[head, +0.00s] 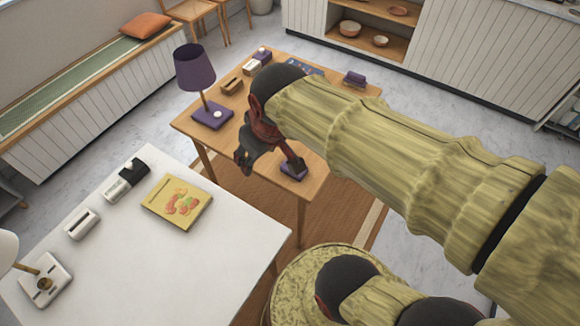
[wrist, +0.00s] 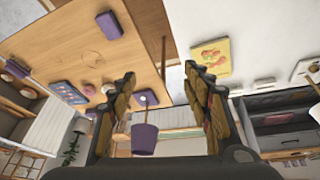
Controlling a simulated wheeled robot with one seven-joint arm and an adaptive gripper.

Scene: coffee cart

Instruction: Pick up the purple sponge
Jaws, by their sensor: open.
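A flat purple block that looks like the purple sponge (head: 292,174) lies on the near right corner of the wooden table (head: 222,158). A dark part of my gripper partly covers it in the head view. In the wrist view, what looks like the same sponge (wrist: 109,25) lies flat on the tabletop at the upper left, outside the space between my fingers. My gripper (head: 268,160) is above this table end with its fingers apart. In the wrist view my gripper (wrist: 160,88) is open, with nothing between its fingertips. I cannot tell its exact height above the sponge.
A purple lamp (head: 195,68) stands on the wooden table's left side. Another purple item (head: 355,79) lies at its far right. The white table (head: 175,255) in front holds a yellow book (head: 177,201) and small boxes. A gap separates the tables.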

